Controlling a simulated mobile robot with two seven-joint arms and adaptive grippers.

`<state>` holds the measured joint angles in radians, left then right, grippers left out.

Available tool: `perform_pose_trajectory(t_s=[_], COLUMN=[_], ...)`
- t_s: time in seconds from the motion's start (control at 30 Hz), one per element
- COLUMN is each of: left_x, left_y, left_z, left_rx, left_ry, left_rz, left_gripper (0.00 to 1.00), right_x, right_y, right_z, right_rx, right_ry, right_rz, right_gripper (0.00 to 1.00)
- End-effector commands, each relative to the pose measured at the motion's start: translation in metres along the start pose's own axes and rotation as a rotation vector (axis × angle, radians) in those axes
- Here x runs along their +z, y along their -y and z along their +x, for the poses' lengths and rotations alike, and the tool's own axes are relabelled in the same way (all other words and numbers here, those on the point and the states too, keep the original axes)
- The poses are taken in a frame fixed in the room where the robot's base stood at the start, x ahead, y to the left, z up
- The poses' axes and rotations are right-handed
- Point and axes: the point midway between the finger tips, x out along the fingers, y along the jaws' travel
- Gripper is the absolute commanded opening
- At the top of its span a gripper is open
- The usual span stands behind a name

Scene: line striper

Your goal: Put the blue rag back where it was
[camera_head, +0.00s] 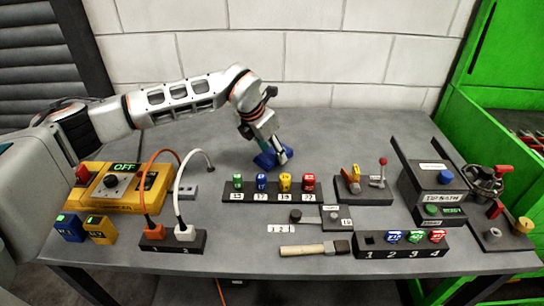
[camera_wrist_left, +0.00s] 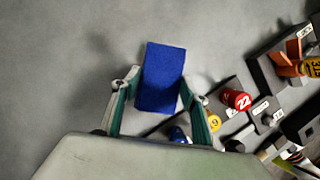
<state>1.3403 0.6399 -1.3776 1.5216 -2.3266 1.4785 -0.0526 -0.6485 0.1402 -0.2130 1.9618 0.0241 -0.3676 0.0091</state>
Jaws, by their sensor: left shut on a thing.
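The blue rag (camera_head: 265,161) is between the fingers of my left gripper (camera_head: 276,153), low over the grey table behind the row of coloured blocks. I cannot tell whether the rag touches the table top. In the left wrist view the rag (camera_wrist_left: 163,75) is a folded blue strip, and the two green-padded fingers of my left gripper (camera_wrist_left: 160,92) are shut on its sides. My right gripper is not in view.
A numbered rack (camera_head: 268,197) with several coloured blocks stands just in front of the gripper. A yellow OFF box (camera_head: 115,186) and cables are at the left. The table's back strip (camera_head: 340,135) is clear.

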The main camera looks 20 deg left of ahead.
Motion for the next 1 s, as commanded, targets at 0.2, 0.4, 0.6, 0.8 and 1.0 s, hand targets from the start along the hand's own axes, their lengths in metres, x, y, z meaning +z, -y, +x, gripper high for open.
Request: perform_pose_trajectory(t_s=[0.2,0.4,0.6,0.8,1.0], left_x=[-0.009,-0.009,-0.01,-0.01,-0.009], left_y=[0.0,0.0,0.0,0.0,0.0], left_z=[0.022,0.022,0.025,0.024,0.021], left_rx=[0.0,0.0,0.0,0.0,0.0], left_ry=[0.0,0.0,-0.001,-0.001,0.0], left_rz=[0.001,0.001,0.001,0.001,0.001], left_gripper=[0.21,0.21,0.6,0.61,0.61], right_x=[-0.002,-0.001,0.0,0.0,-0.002], right_y=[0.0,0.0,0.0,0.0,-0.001], right_z=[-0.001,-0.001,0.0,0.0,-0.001], right_rx=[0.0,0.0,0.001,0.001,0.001], right_ry=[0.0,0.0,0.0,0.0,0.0], right_rz=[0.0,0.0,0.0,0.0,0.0], right_gripper=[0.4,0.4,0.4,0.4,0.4])
